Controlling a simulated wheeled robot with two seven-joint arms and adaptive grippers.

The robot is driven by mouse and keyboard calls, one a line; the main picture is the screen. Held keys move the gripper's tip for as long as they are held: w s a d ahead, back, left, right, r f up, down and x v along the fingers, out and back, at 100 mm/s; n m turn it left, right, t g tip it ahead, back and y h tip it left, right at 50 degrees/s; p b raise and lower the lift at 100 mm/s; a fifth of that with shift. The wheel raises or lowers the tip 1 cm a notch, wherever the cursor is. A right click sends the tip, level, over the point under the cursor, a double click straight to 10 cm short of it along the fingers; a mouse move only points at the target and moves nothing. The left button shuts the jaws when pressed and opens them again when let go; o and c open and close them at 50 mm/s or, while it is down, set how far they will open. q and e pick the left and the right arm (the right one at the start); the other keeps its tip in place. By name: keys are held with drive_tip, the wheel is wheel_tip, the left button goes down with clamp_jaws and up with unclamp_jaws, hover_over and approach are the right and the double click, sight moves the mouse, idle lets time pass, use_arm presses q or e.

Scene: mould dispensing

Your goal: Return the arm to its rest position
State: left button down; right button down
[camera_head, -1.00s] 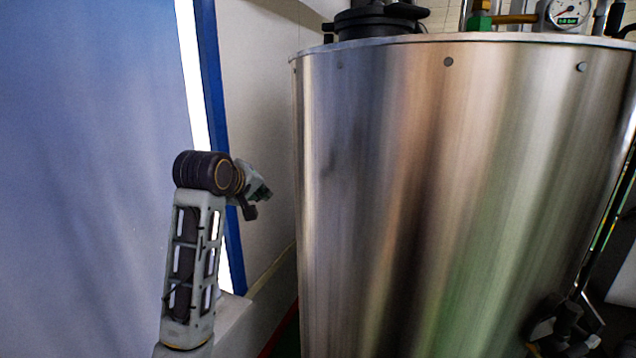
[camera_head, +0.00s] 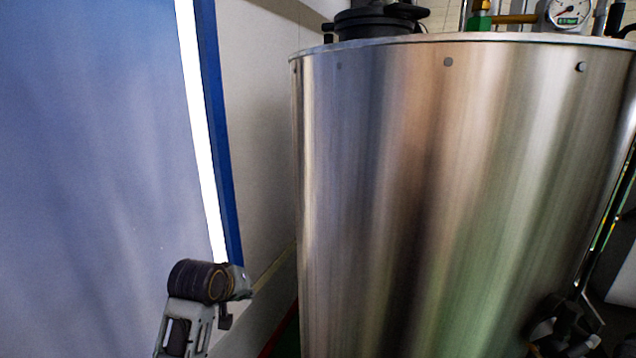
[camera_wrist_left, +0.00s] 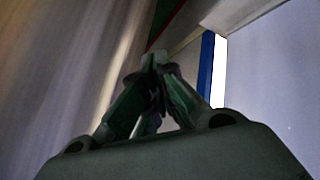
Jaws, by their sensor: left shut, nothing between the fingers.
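My left arm (camera_head: 187,320) comes in at the lower left of the head view, in front of the blue-white panel. Its wrist is low in the picture, and most of the arm is below the frame. My left gripper (camera_head: 238,290) shows only in part there, to the left of the steel tank (camera_head: 450,190) and apart from it in the picture. In the left wrist view, the gripper's fingertips (camera_wrist_left: 155,62) meet and hold nothing.
The tank fills the middle and right. A pressure gauge (camera_head: 567,14) and a black fitting (camera_head: 378,22) sit on its top. A blue frame strip (camera_head: 216,120) edges the panel. A narrow gap separates panel and tank.

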use_arm(q)
drive_tip(key=s+a+f+m+g+y, duration=0.1)
drive_tip(key=s+a+f+m+g, duration=0.15)
drive_tip(key=s+f, duration=0.95)
drive_tip(key=s+a+f+m+g, duration=0.3)
drive_tip(key=s+f, duration=0.6)
drive_tip(key=s, duration=0.7)
wheel_tip(320, 180, down, 32)
drive_tip(key=s+d+m, duration=0.1)
drive_tip(key=s, duration=0.1)
drive_tip(key=s+a+f+g, duration=0.1)
drive_tip(key=s+a+f, duration=0.1)
drive_tip(key=s+f, duration=0.8)
drive_tip(key=s+a+f+g, duration=0.1)
drive_tip(key=s+f, duration=0.9)
drive_tip(key=s, duration=0.2)
drive_tip(key=shift+s+a+f+y, duration=0.3)
drive_tip(key=shift+s+a+f, duration=0.05)
